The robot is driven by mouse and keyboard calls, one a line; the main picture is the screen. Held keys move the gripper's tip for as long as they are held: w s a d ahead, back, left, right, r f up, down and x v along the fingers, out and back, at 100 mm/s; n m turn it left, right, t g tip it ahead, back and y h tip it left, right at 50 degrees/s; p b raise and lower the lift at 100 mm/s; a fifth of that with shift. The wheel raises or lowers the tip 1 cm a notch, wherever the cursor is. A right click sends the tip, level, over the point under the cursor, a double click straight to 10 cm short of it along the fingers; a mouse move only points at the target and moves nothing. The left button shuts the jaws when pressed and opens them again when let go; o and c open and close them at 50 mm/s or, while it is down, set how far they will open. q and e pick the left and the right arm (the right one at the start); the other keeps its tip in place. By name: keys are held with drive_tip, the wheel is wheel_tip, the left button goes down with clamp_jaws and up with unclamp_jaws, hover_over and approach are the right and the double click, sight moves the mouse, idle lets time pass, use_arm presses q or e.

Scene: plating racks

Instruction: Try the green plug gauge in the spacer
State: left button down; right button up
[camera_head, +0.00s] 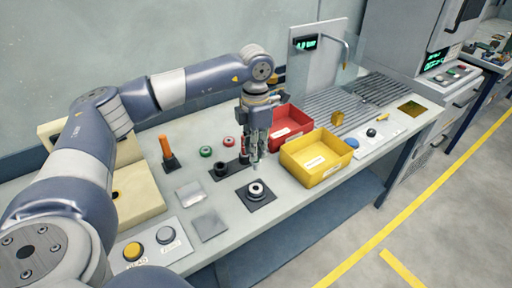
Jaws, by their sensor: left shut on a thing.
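My left gripper (256,150) points down over the bench and is shut on a slim, pale metal piece, taken to be the green plug gauge (255,167). Its green part is hidden by the fingers. The spacer (256,190), a light ring with a dark hole, lies on a black square pad (269,197) just below the gripper. The held piece appears above the spacer, apart from it. A dark stand (231,171) behind has one open socket (220,169) and a red piece (243,146), partly hidden by the gripper. My right gripper is not in view.
A yellow bin (313,173) stands close right of the spacer, a red bin (280,135) behind the gripper. A green ring (206,151) and a red ring (229,142) lie behind the stand. A grey plate (210,224) and a button panel (152,246) are at left front.

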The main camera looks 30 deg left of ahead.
sight(256, 168)
use_arm(q)
drive_tip(key=shift+f, duration=0.4)
drive_tip(key=shift+f+b, duration=0.35)
drive_tip(key=shift+b, duration=0.1)
wheel_tip(256, 168, down, 4)
drive_tip(key=b, duration=0.3)
drive_tip(key=shift+f, duration=0.15)
wheel_tip(256, 168, down, 2)
drive_tip(key=shift+b, duration=0.8)
drive_tip(key=shift+f, duration=0.2)
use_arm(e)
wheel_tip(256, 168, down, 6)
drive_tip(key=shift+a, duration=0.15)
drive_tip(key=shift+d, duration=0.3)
use_arm(q)
drive_tip(key=shift+f, duration=0.15)
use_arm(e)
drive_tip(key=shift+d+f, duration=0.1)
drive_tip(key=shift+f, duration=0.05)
